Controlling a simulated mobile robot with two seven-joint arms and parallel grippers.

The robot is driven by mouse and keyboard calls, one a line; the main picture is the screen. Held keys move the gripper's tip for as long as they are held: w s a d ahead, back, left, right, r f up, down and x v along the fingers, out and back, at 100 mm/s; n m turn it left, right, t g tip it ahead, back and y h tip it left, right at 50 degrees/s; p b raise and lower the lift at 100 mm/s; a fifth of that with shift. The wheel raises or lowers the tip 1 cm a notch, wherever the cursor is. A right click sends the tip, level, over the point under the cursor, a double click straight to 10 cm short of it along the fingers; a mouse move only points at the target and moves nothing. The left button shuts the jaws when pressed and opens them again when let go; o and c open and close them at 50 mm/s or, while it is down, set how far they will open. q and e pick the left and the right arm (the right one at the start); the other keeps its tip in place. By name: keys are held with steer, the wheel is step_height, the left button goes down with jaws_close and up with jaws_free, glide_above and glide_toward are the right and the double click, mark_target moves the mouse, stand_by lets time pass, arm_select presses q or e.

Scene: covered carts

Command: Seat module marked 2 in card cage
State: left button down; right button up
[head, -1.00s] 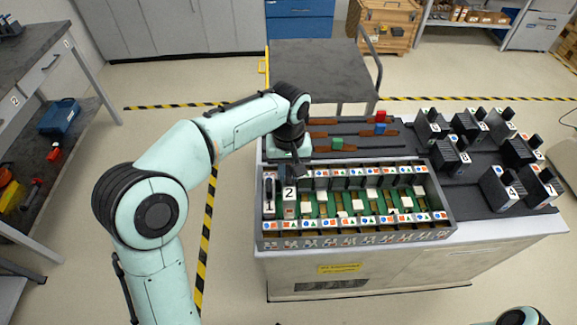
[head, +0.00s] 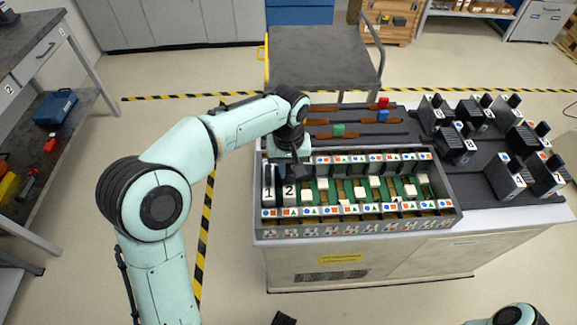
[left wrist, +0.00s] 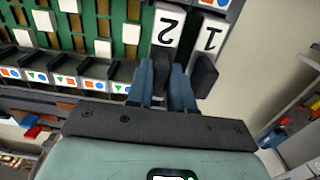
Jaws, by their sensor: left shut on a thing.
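The module marked 2 (head: 289,194) stands upright in the card cage (head: 358,231), in the slot right of the module marked 1 (head: 269,193). Their tops look about level. My left gripper (head: 288,168) is shut on the dark handle of module 2. In the left wrist view the gripper's fingers (left wrist: 165,80) flank that handle, and the label of module 2 (left wrist: 168,25) shows beside that of module 1 (left wrist: 211,37). The lower part of module 2 is hidden in the cage. A dark piece at the bottom edge looks like my right gripper (head: 283,319), mostly cut off.
The cage's other slots show green board and white blocks. Several dark modules (head: 460,143) stand on the mat to the right. Tools with red, blue and green parts (head: 339,130) lie behind the cage. A dark-topped cart (head: 318,58) stands beyond.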

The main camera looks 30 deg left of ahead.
arm_select(q)
steer(key=shift+f, duration=0.15)
stand_by(0.5)
steer(key=c, duration=0.9)
jaws_free()
step_height(320, 180, up, 14)
steer(key=p, duration=0.2)
steer(key=shift+f+p, duration=0.25)
steer(key=shift+p, duration=0.15)
